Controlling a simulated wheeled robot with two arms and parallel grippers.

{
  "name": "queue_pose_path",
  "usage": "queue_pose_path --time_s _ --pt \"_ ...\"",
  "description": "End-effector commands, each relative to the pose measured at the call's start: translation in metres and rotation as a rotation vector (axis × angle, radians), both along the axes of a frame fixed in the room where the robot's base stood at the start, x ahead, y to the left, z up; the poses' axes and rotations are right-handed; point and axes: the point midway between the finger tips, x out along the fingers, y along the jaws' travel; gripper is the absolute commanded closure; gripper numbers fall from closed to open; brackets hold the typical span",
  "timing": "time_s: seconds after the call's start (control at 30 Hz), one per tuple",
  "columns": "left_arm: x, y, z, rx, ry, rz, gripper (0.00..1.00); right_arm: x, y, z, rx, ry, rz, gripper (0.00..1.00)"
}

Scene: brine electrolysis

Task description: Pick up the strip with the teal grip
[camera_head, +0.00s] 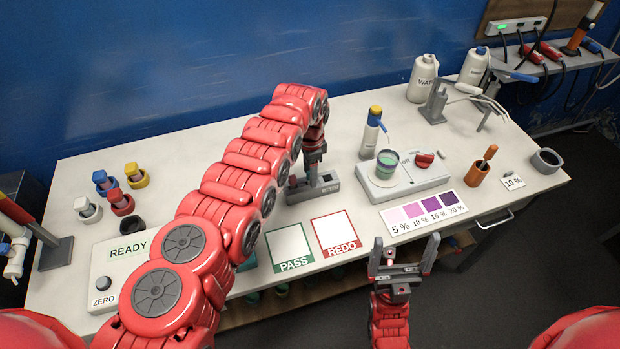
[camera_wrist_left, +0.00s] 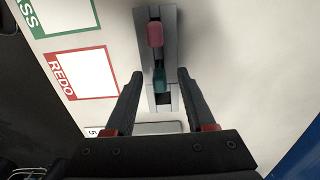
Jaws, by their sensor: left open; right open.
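The strip with the teal grip (camera_wrist_left: 160,80) stands in a grey holder (camera_wrist_left: 168,22), seen end-on from above in the left wrist view. A pink grip (camera_wrist_left: 155,35) sits beside it in the same holder. In the head view the holder (camera_head: 300,193) is on the table, and my left arm and gripper hide most of its contents. My left gripper (camera_wrist_left: 160,73) is open, pointing down, with one finger on each side of the teal grip and visible gaps between. My right gripper (camera_head: 403,255) is open and empty by the table's front edge.
A PASS square (camera_head: 290,249) and a REDO square (camera_head: 336,232) lie in front of the holder. A purple colour chart (camera_head: 426,213) lies to the right. A stirrer plate (camera_head: 405,180) with a beaker (camera_head: 387,163) and a dropper bottle (camera_head: 371,137) stand right of the holder.

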Motion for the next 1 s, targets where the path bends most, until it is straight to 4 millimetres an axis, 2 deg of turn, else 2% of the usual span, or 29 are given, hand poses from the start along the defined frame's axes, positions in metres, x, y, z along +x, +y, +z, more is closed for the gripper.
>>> queue_pose_path --time_s 0.13,0.17,0.4,0.47,1.0 --pt "0.0001 -0.0001 0.0003 0.000 0.000 0.000 0.45 0.0001 0.0000 -0.0001 0.000 0.000 0.000 0.00" --pt "0.0001 0.0000 0.0002 0.000 0.000 0.000 0.49 0.0000 0.0000 -0.0001 0.000 0.000 0.000 0.00" --pt "0.0001 0.0001 0.0003 0.000 0.000 0.001 0.92 0.0000 0.0000 -0.0001 0.000 0.000 0.000 0.00" --pt "0.0002 0.0002 0.0003 0.000 0.000 0.001 1.00 0.0000 0.0000 -0.0001 0.000 0.000 0.000 0.00" --pt "0.0008 0.0004 0.0050 -0.002 -0.002 0.002 1.00 0.0001 0.0000 -0.0001 0.000 0.000 0.000 0.00"
